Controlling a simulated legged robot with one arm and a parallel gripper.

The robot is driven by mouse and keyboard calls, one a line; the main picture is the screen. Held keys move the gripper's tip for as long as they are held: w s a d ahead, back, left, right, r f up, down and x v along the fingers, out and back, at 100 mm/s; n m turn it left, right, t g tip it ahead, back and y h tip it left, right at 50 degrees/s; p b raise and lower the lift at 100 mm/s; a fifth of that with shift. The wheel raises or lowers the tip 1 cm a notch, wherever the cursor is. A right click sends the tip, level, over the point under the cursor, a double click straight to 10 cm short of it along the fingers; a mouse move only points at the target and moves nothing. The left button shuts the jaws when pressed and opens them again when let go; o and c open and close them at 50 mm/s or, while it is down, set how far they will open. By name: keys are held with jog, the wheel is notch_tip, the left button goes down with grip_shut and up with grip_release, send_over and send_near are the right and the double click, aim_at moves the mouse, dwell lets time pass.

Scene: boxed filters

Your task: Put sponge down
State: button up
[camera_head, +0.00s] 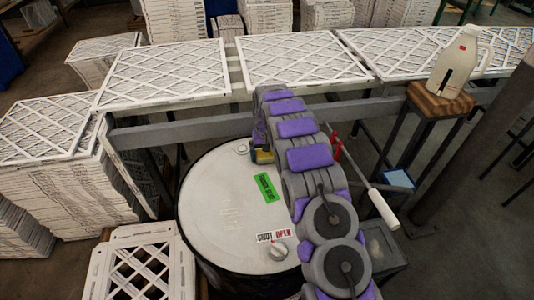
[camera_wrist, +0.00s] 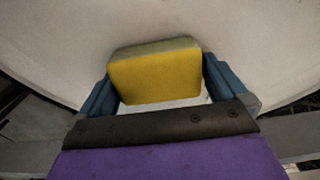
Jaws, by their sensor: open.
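The yellow sponge (camera_wrist: 155,78) with a duller top edge is between the two blue fingers of my gripper (camera_wrist: 158,72) in the wrist view. The fingers are open, one on each side of it; any small gap beside it is hard to make out. In the head view the sponge (camera_head: 263,156) shows as a small yellow patch at the end of my gripper (camera_head: 258,146), over the far right part of the white drum lid (camera_head: 215,200). Whether its underside rests on the lid is hidden.
Framed filters (camera_head: 165,73) lie on a rail behind the drum. A white jug (camera_head: 459,65) stands on a wooden stool (camera_head: 440,98) at right. Filter stacks (camera_head: 55,165) crowd the left.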

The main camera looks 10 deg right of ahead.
notch_tip(320, 180, up, 12)
jog(key=p, duration=0.2)
jog(key=shift+r+p, duration=0.15)
jog(key=shift+p, duration=0.25)
jog(key=s+r+g, duration=0.1)
jog(key=s+r, duration=0.7)
jog(key=s, duration=0.4)
jog(key=s+r, duration=0.7)
jog(key=s, duration=0.6)
jog(key=s+f, duration=0.2)
jog(key=s, duration=2.6)
jog(key=shift+s+g, duration=0.25)
jog(key=shift+g, duration=0.15)
jog(key=shift+w, duration=0.1)
jog(key=shift+c, duration=0.5)
